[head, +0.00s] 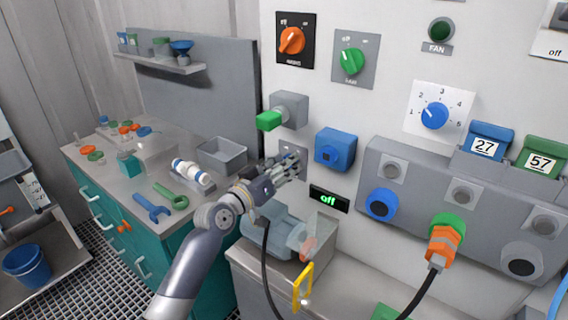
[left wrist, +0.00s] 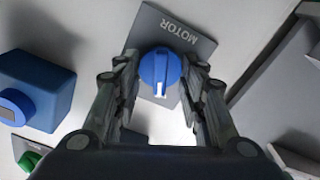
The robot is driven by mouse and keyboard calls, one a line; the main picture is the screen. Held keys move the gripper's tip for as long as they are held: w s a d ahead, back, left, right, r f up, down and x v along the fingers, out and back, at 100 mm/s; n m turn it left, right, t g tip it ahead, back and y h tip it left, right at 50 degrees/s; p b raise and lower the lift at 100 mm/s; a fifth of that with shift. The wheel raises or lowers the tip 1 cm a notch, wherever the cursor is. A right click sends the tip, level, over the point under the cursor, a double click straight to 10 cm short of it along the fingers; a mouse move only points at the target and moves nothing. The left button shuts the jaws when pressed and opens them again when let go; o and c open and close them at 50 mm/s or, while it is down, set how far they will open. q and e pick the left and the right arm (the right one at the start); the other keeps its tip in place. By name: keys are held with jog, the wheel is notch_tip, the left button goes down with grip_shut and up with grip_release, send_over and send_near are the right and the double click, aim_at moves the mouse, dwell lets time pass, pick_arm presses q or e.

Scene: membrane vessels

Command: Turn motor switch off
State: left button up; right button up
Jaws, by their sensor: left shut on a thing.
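The motor switch is a blue knob (left wrist: 160,70) with a white mark, on a grey plate labelled MOTOR (left wrist: 186,32). In the left wrist view the mark points towards the bottom of the picture. My left gripper (left wrist: 160,85) has a finger on each side of the knob and is shut on it. In the head view my left gripper (head: 287,168) reaches the grey motor plate (head: 298,150) on the wall panel and hides the knob. A small black display (head: 328,199) below right reads "off" in green. My right gripper is not in view.
A blue box (head: 335,149) sits close right of the motor plate, and a grey box with a green end (head: 270,120) above it. An orange switch (head: 292,40) and a green switch (head: 352,61) are higher up. A clear bluish container (head: 270,235) stands below my arm.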

pick_arm(q)
jog(key=shift+n, duration=0.6)
jog(key=o, duration=1)
jog(key=shift+s+a, duration=0.1)
jog(key=v, duration=1.1)
jog(key=shift+s+a, duration=0.25)
jog(key=shift+s, duration=0.05)
jog(key=shift+f, duration=0.1)
